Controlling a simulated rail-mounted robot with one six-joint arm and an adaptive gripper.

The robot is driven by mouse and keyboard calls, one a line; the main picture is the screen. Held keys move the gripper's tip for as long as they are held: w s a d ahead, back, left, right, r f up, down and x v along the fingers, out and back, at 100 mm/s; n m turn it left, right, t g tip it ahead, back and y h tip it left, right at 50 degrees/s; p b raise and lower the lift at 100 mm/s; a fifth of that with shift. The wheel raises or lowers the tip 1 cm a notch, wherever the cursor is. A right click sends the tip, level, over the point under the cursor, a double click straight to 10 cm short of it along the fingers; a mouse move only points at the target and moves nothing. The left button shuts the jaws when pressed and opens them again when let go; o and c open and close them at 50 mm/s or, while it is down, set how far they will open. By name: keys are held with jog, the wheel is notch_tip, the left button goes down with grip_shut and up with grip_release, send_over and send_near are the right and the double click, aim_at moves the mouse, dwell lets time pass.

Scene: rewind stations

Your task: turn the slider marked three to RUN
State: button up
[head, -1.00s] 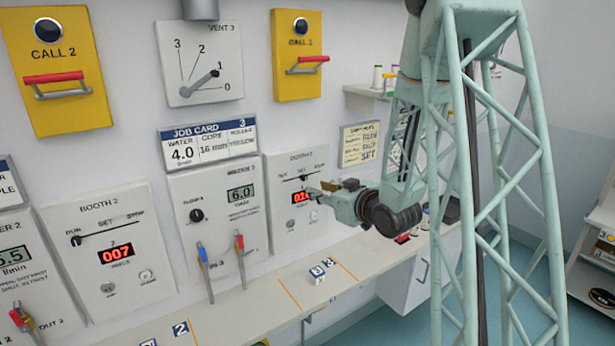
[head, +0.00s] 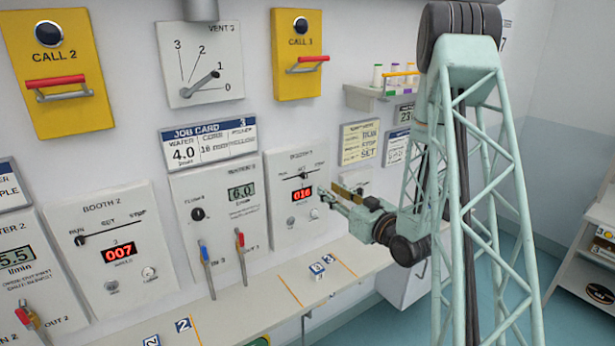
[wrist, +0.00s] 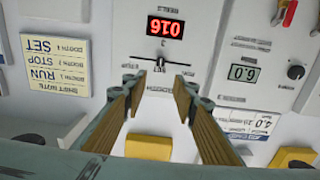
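The slider marked three is on the white Booth 3 panel (head: 281,225). Its dark knob (head: 303,175) is near the middle of a horizontal slot, around the SET label, above a red display reading 016 (head: 302,194). The wrist view shows the panel upside down, with the knob (wrist: 160,62) at mid-slot and the display (wrist: 165,27) above it in the picture. My gripper (head: 325,194) is just right of the display in the head view. In the wrist view my gripper (wrist: 158,88) is open and empty, its fingertips on either side of the slot's picture position and apart from the knob.
The Booth 2 panel (head: 108,270) has a similar slider, its knob at the RUN end. Left of Booth 3, a panel has a dial and two hoses or valves (head: 205,257). A shelf (head: 255,308) with number blocks (head: 318,269) runs below. A shift note (wrist: 56,62) hangs beside the panel.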

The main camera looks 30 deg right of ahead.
aim_at(306, 174)
jog(key=shift+w, duration=0.15)
jog(key=shift+w+a+p, duration=0.3)
jog(key=shift+w+p, duration=0.2)
jog(key=shift+w, duration=1.75)
jog(key=shift+w+a+p, duration=0.25)
jog(key=shift+w+p, duration=0.3)
jog(key=shift+w, duration=1.65)
jog(key=shift+w+a+p, duration=0.3)
jog(key=shift+w+p, duration=0.2)
jog(key=shift+w, duration=1.75)
grip_shut()
